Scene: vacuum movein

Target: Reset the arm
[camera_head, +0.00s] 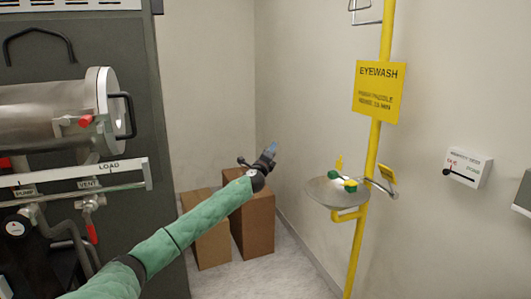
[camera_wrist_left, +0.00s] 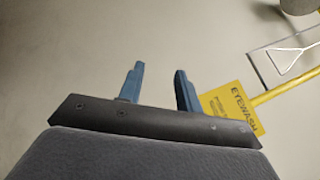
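My left arm (camera_head: 185,230) in its green sleeve reaches from the lower left toward the middle of the head view. My left gripper (camera_head: 270,150) is raised in free air in front of the back corner, above the cardboard boxes. In the left wrist view its two blue fingers (camera_wrist_left: 157,85) stand apart with nothing between them, only plain wall behind. It touches nothing. My right gripper is not in view.
A steel vacuum chamber (camera_head: 50,110) with a rail and handles stands close on the left. Cardboard boxes (camera_head: 252,225) stand on the floor at the back. An eyewash basin (camera_head: 325,195) on a yellow pole (camera_head: 368,175) with a yellow sign (camera_head: 379,90) is at the right.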

